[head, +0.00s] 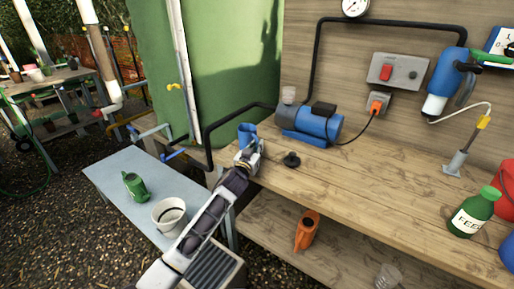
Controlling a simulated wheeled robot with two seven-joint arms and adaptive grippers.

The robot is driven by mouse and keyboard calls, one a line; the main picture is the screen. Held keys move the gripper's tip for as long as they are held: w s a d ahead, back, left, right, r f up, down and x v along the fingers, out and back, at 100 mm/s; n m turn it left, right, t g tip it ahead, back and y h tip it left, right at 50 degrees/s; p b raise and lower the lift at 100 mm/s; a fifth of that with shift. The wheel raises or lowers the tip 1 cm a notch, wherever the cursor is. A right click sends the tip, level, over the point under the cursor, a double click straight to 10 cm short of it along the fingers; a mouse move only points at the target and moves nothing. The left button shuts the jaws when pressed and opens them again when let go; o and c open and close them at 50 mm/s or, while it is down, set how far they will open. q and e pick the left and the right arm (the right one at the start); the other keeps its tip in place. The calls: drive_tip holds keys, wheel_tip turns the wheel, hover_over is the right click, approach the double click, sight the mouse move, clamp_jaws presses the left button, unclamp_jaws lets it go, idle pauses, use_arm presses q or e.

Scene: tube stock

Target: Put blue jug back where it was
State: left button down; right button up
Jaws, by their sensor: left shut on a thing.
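The blue jug (246,132) is at the left end of the wooden bench, in front of the blue pump. My left gripper (249,148) is shut on it from the near side and hides its lower part. I cannot tell whether the jug touches the bench top or is held just above it. My right gripper is not in view.
A black knob-like part (291,160) lies to the right of my gripper. The bench's middle is clear.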

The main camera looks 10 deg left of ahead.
use_arm(q)
drive_tip(key=c, duration=1.5)
unclamp_jaws()
drive_tip(key=shift+r, duration=0.1)
